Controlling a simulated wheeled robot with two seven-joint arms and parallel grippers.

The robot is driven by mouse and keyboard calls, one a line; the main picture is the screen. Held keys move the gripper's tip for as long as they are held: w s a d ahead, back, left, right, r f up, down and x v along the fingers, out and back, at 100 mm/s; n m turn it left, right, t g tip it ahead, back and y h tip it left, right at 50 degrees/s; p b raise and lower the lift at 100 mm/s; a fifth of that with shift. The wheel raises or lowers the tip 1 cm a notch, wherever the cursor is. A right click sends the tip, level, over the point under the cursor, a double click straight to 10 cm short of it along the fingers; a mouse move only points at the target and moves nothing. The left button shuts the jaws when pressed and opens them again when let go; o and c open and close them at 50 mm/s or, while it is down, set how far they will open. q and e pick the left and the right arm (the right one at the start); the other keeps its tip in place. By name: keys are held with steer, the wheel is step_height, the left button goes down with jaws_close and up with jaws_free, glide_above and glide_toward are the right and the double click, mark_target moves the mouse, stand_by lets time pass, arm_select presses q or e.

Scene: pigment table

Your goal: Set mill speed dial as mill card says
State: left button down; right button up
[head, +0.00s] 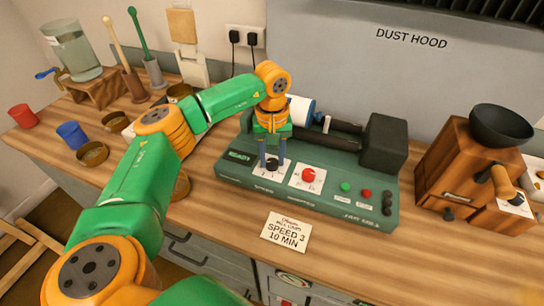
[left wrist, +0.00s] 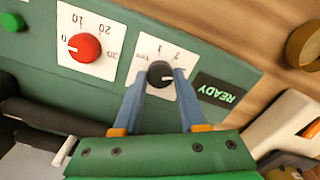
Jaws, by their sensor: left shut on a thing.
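The green mill (head: 330,195) stands on the bench under the dust hood. Its black speed dial (head: 272,165) is on a white scale plate at the front left, and it also shows in the left wrist view (left wrist: 160,73). My left gripper (head: 272,160) points down with its blue fingers shut on either side of this dial. A white pointer mark on the dial faces right in the left wrist view; fingers partly hide the scale, so the setting is unclear. My right gripper is not in view.
A red dial (head: 308,174) beside the speed dial points near 0. Green (head: 345,187) and red (head: 366,193) buttons lie further right. A READY display (left wrist: 218,90) is lit. A wooden grinder (head: 462,175) stands at right; cups and bowls at left.

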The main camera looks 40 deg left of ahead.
mark_target(272, 161)
arm_select(q)
steer(key=shift+r+m, duration=0.1)
steer(key=shift+m, duration=0.4)
steer(key=shift+c, duration=2.3)
jaws_free()
step_height(272, 161, up, 7)
steer(key=shift+r+b, duration=0.1)
steer(key=shift+b, duration=0.55)
